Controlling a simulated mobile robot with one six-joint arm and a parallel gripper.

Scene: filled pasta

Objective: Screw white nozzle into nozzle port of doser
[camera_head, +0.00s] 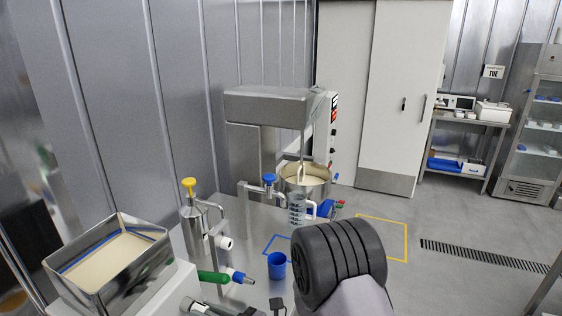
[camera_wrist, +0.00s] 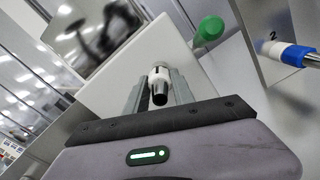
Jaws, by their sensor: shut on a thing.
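My gripper (camera_wrist: 157,84) is shut on a small piece with a white collar and a dark, round end, which looks like the white nozzle (camera_wrist: 160,73). In the head view my gripper (camera_head: 190,304) is partly visible at the bottom edge, in front of the white housing. A steel hopper of pale filling on a white housing (camera_head: 168,296), which looks like the doser, stands at lower left; in the wrist view the housing (camera_wrist: 130,68) lies behind my gripper. I cannot make out the nozzle port. The nozzle appears apart from the housing.
A green cylinder (camera_head: 213,277) and a blue-tipped white fitting (camera_head: 238,277) are right of the housing. Open floor (camera_head: 440,220) lies to the right.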

